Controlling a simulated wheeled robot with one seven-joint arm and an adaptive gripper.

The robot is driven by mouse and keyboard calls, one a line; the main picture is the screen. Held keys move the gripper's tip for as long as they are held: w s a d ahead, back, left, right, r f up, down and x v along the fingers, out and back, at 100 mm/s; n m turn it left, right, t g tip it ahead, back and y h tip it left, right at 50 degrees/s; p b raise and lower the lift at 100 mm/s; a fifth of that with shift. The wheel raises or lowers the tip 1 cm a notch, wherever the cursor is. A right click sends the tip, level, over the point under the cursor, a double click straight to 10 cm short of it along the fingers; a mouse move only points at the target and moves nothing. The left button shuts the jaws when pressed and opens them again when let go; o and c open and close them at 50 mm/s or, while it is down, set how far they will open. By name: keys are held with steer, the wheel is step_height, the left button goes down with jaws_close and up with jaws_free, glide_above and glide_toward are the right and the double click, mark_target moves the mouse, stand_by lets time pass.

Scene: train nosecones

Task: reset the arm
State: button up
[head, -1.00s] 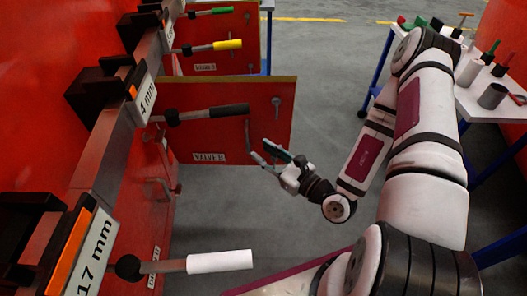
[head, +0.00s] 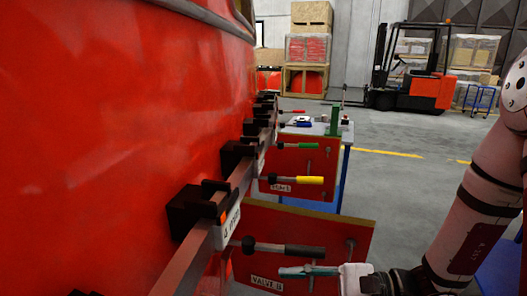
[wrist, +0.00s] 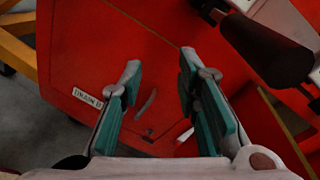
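My gripper (head: 308,271) is low in the head view, its teal fingers in front of the lower part of a red panel labelled as a valve (head: 352,228). In the wrist view my gripper (wrist: 160,78) is open, with two teal-padded fingers apart and nothing between them. My white and maroon arm comes in from the right of the head view. A black-handled lever (head: 290,250) lies just above the fingers in the head view. A dark handle (wrist: 268,45) shows at upper right in the wrist view, apart from the fingers.
The red train nosecone (head: 110,120) fills the left. Levers with yellow (head: 310,180) and green (head: 302,145) handles stick out farther along. A blue-legged table (head: 342,175) stands beyond them. A forklift (head: 415,85) is at the back. Grey floor (head: 395,195) is clear in the middle.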

steer(key=s+d+r+n+g+h, duration=0.1)
steer(key=s+r+n+g+h, duration=0.1)
steer(key=s+n+g+h, duration=0.25)
steer(key=s+d+r+n+g+h, duration=0.1)
steer(key=s+r+n+h, duration=0.1)
steer(key=s+n+h, duration=0.4)
steer(key=s+d+r+n+t+h, duration=0.1)
steer(key=d+r+n+t+h, duration=0.2)
steer(key=d+r+t+h, duration=0.3)
steer(key=d+r+t, duration=0.1)
steer(key=d+r, duration=0.1)
steer(key=d, duration=0.3)
steer(key=shift+s+d+p, duration=0.3)
steer(key=shift+s+d, duration=0.1)
steer(key=shift+s, duration=0.1)
